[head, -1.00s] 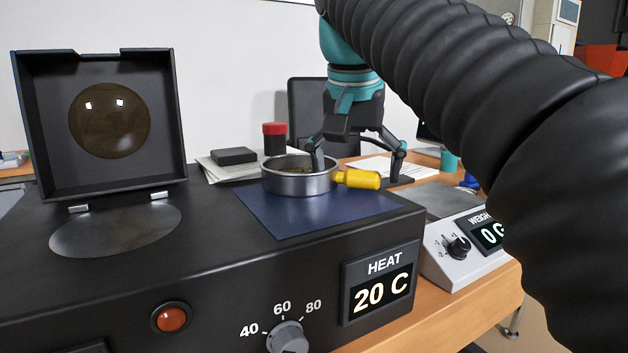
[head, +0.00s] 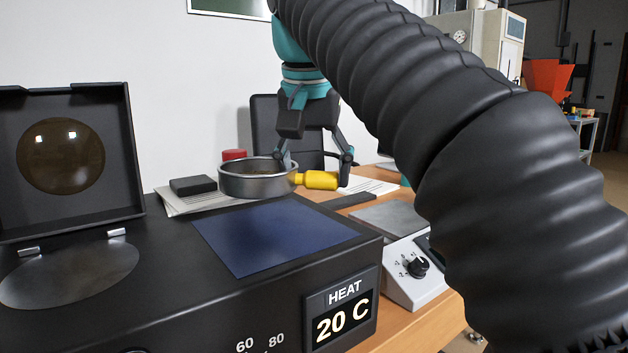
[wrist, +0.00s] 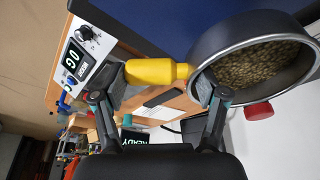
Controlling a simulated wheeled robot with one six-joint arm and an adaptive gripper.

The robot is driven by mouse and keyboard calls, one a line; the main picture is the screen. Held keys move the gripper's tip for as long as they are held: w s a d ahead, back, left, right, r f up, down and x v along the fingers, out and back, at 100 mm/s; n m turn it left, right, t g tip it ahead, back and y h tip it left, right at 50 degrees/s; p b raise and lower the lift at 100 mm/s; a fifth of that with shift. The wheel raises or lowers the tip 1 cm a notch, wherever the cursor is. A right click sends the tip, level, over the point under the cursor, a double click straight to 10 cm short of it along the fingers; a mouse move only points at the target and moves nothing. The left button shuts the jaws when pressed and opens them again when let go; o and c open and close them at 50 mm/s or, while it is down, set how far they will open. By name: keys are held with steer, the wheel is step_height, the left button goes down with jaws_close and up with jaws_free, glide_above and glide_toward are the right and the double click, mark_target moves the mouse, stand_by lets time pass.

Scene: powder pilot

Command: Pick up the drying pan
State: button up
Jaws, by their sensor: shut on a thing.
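The drying pan (head: 252,186) is a round grey metal pan with a yellow handle (head: 320,180) on its right. It is in the air above the blue plate (head: 275,236) on the black heater, roughly level. My gripper (head: 316,165) is shut on the pan, one finger at the pan wall and the other at the handle's outer end. In the wrist view, the pan (wrist: 225,48) holds brown-green granules (wrist: 265,65), and the yellow handle (wrist: 155,72) lies between my fingers. Whether the inner finger is inside the wall is hard to tell.
The heater's display (head: 341,315) reads 20 C. An open black lid (head: 70,155) with a round window stands at left. A scale (head: 410,270) sits at right. A red-capped jar (head: 234,155) and black box (head: 193,185) are behind. The blue plate is clear.

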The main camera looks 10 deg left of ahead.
steer(key=s+d+r+p, duration=0.1)
steer(key=s+d+r, duration=0.2)
steer(key=s+r, duration=0.3)
steer(key=s, duration=0.5)
steer(key=shift+s+r+p, duration=0.15)
steer(key=shift+r+p, duration=0.2)
steer(key=shift+p, duration=0.05)
